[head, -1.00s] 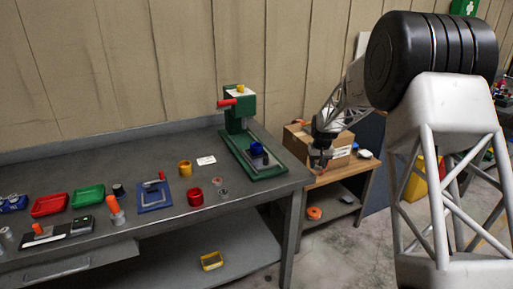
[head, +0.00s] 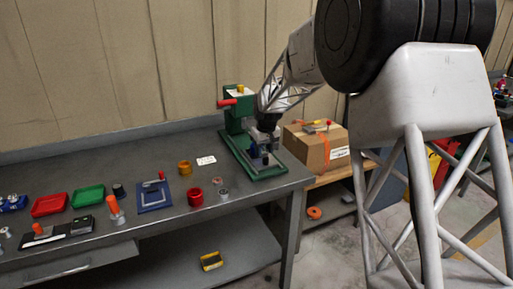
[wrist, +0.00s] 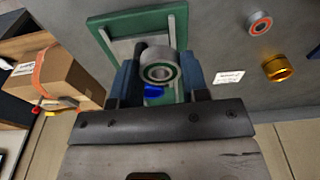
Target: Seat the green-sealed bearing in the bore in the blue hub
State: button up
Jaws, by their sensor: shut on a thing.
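My gripper (wrist: 161,80) is shut on a steel bearing (wrist: 158,56) with a thin green ring around its bore, seen between the two fingers in the wrist view. The blue hub (wrist: 153,91) shows as a small blue patch just beyond the bearing, which covers most of it. It stands on the base of the green press. In the head view my gripper (head: 264,143) is over the press base, and the arm and fingers largely hide the hub and bearing. The bearing appears above the hub; I cannot tell the gap, and the bore is hidden.
The green press (head: 238,112) with its red handle rises close behind my gripper. A cardboard box (head: 312,150) stands to the right on a lower wooden table. A red-sealed bearing (wrist: 260,23), a gold ring (wrist: 277,68) and a white label (wrist: 228,77) lie on the bench.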

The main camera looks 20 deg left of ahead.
jog(key=shift+w, duration=0.1)
dwell(0.3)
jog(key=shift+w+a+f, duration=0.25)
jog(key=shift+w+a, duration=1.1)
jog(key=shift+w, duration=0.9)
jog(key=shift+w+a+f, duration=0.25)
jog(key=shift+w+a, duration=1.15)
jog(key=shift+w, duration=0.9)
jog(key=shift+w+a+f, duration=0.25)
jog(key=shift+w+a, duration=1.1)
jog(key=shift+w, duration=0.9)
jog(key=shift+f, duration=0.1)
jog(key=shift+f, duration=1.7)
jog(key=shift+f, duration=0.25)
